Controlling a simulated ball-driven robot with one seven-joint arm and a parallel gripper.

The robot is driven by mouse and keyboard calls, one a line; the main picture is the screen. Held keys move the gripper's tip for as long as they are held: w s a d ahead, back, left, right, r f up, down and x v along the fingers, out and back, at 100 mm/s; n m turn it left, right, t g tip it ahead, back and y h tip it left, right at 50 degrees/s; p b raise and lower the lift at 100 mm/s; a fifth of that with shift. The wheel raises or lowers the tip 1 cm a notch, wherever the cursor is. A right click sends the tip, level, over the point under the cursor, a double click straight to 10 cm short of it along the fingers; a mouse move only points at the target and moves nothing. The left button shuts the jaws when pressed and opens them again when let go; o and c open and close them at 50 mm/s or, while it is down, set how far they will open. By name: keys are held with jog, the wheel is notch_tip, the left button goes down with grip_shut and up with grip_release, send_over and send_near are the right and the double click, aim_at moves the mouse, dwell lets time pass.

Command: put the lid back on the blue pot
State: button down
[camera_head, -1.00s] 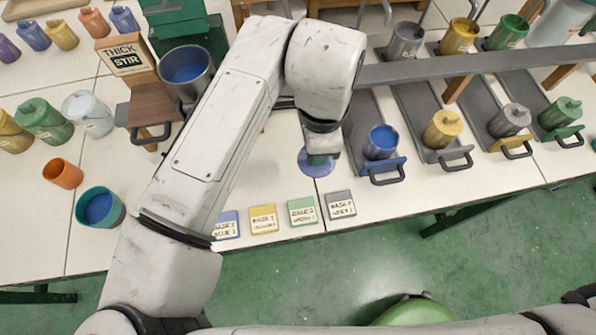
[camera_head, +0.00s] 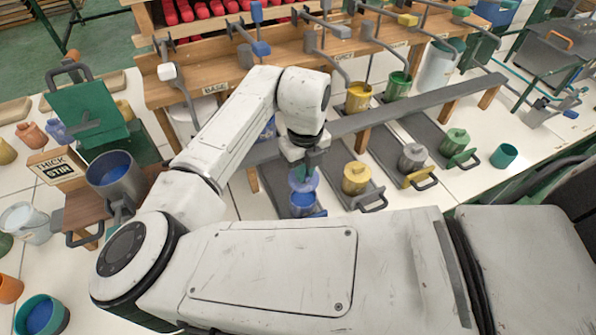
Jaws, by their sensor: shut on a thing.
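My gripper (camera_head: 304,168) points down and is shut on the blue lid (camera_head: 296,185), a flat blue disc, probably by its knob, which the fingers hide. The open blue pot (camera_head: 303,203) stands on the front end of the leftmost grey tray lane, with blue paint showing inside. The lid is in line with the pot's far rim and covers part of it in this view. A gap between lid and pot is hard to judge; the lid looks a little above it.
A yellow pot (camera_head: 356,178), a grey pot (camera_head: 411,157) and a green pot (camera_head: 455,142), all lidded, stand on lanes to the right. A grey rail (camera_head: 420,103) runs behind them. A large grey bucket of blue paint (camera_head: 115,178) stands at left.

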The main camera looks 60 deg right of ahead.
aim_at(303, 185)
jog(key=shift+f+b, duration=2.15)
jog(key=shift+f, duration=0.9)
jog(key=shift+f, duration=0.15)
jog(key=c, duration=0.6)
grip_release()
jog(key=shift+r+p, duration=2.6)
jog(key=shift+r, duration=0.95)
jog(key=shift+c, duration=0.4)
